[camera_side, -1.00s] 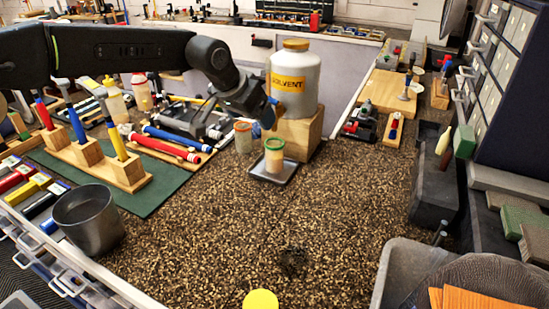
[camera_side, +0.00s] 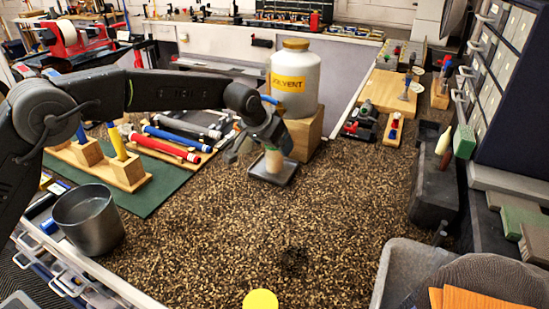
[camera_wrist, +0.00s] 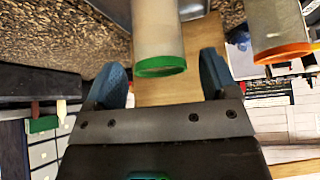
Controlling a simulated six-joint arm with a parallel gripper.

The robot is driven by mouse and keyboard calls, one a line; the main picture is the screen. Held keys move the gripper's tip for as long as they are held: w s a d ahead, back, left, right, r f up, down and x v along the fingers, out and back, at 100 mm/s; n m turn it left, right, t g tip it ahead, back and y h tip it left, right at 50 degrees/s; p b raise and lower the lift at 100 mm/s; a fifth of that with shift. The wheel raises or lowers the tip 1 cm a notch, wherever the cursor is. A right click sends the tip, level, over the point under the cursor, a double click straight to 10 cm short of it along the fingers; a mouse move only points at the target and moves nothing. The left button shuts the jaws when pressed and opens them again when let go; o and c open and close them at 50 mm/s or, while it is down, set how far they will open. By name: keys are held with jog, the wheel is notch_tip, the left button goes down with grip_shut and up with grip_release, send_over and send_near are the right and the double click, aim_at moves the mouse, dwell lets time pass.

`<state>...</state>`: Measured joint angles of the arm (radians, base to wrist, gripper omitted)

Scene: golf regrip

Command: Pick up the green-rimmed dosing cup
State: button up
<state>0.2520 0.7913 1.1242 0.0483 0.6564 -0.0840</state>
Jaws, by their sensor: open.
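The green-rimmed dosing cup (camera_side: 274,161) stands upright on a small dark tray (camera_side: 285,179) in front of the wooden block. In the side view its rim is hidden by my gripper (camera_side: 262,147), which is right over and around its top. In the wrist view the cup (camera_wrist: 158,35) shows its pale wall and green rim. It lies in line with the gap between the two blue fingers of my gripper (camera_wrist: 162,75), which are spread apart. I see no finger pressed against the cup.
An orange-rimmed cup (camera_wrist: 281,25) stands close beside it in the wrist view; in the side view my gripper hides it. The solvent bottle (camera_side: 295,80) on its wooden block (camera_side: 304,135) stands just behind. Red and blue grips (camera_side: 165,149) lie to the left.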

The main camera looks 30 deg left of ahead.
jog(key=c, duration=1.3)
jog(key=shift+r, duration=0.1)
jog(key=shift+c, duration=0.2)
jog(key=s+a, duration=0.1)
jog(key=s, duration=0.8)
jog(key=s+a+r, duration=0.1)
jog(key=s+a, duration=0.1)
jog(key=s, duration=0.6)
jog(key=shift+s+a+r, duration=0.2)
jog(key=shift+s+a, duration=0.05)
jog(key=shift+s, duration=0.1)
